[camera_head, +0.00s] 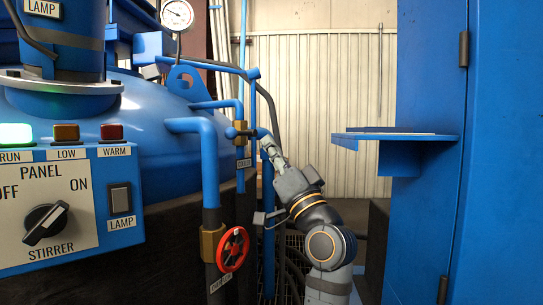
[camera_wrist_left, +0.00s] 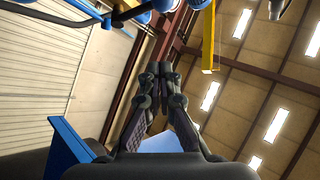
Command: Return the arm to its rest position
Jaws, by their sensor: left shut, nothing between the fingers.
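My left arm (camera_head: 322,240) rises from the bottom of the head view, right of centre, and bends toward upper left. My left gripper (camera_head: 266,143) is raised and pointed up and left, close in the picture to the blue pipes and a small valve (camera_head: 240,131). I cannot tell whether it touches them. In the left wrist view the gripper (camera_wrist_left: 159,70) is shut and empty, its fingers together against the ceiling. My right gripper is not in view.
A red handwheel (camera_head: 232,249) sits on a pipe near the arm. A blue cabinet (camera_head: 500,150) with a shelf (camera_head: 440,143) stands right. Open space lies between the arm and the shelf.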

